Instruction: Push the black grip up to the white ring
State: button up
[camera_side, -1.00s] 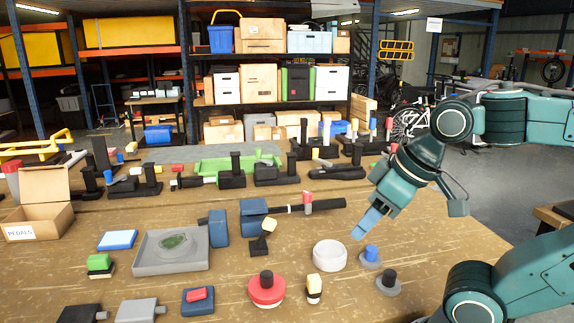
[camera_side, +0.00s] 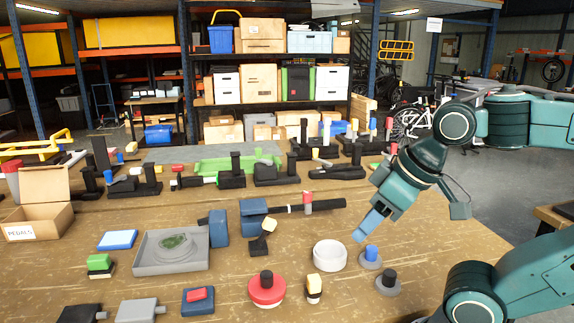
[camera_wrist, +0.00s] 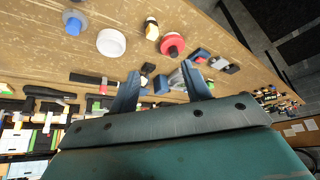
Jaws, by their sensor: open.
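The black grip (camera_side: 328,204) is on the right end of a bar that runs left to a blue clamp block (camera_side: 253,217). It also shows in the wrist view (camera_wrist: 85,78). A small pale band (camera_side: 289,209) on the bar, left of the red-topped post, may be the white ring; it is too small to be sure. A separate, larger white round dish (camera_side: 329,255) lies on the table, also in the wrist view (camera_wrist: 111,43). My gripper (camera_side: 361,236) is open and empty, above the table to the right of the grip. Its two fingers (camera_wrist: 160,72) are apart.
A red-topped post (camera_side: 307,201) stands at the bar beside the grip. Blue (camera_side: 371,256) and black (camera_side: 389,282) knobs on grey discs stand below my gripper. A red round piece (camera_side: 267,290) and a grey tray (camera_side: 172,262) lie nearer the front. Bare table lies right of the grip.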

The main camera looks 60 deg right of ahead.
jog(key=shift+o, duration=0.4)
jog(key=n+g+h, duration=0.2)
jog(key=n+g, duration=0.2)
jog(key=n, duration=0.5)
send_over(335, 200)
jog(key=s+a, duration=0.2)
jog(key=s+a+x, duration=0.1)
jog(key=x, duration=0.3)
jog(key=shift+w+d+f, duration=0.25)
jog(key=shift+d+f, duration=0.1)
jog(key=shift+f, duration=0.15)
jog(key=x, duration=1.3)
jog(key=shift+a+f, duration=0.2)
jog(key=shift+f, duration=0.1)
